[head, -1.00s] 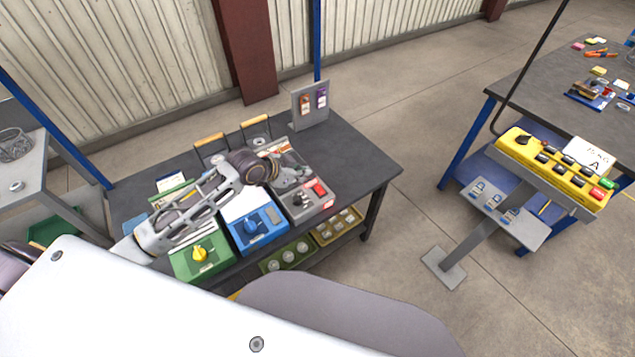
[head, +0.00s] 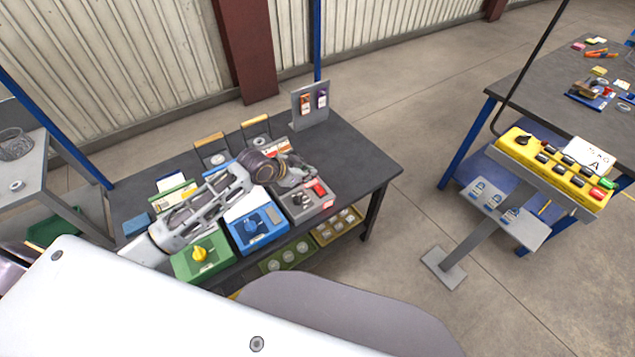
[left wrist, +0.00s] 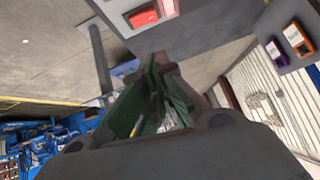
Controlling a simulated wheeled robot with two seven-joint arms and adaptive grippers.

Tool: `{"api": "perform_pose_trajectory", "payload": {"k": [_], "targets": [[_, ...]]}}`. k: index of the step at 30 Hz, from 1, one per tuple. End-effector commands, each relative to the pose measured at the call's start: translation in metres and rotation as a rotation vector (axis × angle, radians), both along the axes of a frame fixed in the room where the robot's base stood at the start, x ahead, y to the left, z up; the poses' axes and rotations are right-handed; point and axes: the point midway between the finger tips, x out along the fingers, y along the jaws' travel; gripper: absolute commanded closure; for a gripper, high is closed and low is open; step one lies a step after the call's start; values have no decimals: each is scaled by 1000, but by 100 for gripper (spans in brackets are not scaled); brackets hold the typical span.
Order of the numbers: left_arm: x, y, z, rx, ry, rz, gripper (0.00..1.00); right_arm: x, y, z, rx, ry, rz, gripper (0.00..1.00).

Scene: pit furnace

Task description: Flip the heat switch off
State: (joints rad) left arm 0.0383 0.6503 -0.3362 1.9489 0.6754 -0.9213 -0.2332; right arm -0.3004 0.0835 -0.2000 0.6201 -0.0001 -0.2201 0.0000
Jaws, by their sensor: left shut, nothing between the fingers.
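A grey control box (head: 313,203) stands at the right end of a row of boxes on the dark bench. It carries a red switch (head: 318,188) and small dark controls; the labels are too small to read, so I cannot tell for certain which is the heat switch. The red switch also shows in the left wrist view (left wrist: 143,17), just beyond the fingers. My left gripper (head: 305,175) is over the back of the grey box, close to the red switch. In the left wrist view its fingers (left wrist: 158,62) are shut and empty; contact cannot be told. My right gripper is out of view.
A blue box (head: 258,230) with a blue knob and a green box (head: 202,256) with a yellow knob stand left of the grey box. A panel (head: 310,105) with orange and purple tags stands behind. The bench's right end (head: 365,165) is clear.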

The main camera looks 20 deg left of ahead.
Motion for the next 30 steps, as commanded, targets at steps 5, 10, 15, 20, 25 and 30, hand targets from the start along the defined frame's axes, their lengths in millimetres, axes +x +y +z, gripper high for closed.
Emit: {"api": "perform_pose_trajectory", "payload": {"k": [5,10,15,20,25,30], "targets": [[12,-7,-13,-1,0,1,100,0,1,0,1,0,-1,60],[22,-13,-24,-2,-1,1,100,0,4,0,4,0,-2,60],[32,-19,-36,-1,0,1,100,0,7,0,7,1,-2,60],[41,-25,-46,-1,-1,1,100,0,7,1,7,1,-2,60],[44,-24,-65,-1,2,2,100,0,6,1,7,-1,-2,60],[45,-22,-80,0,0,1,100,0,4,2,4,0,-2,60]]}}
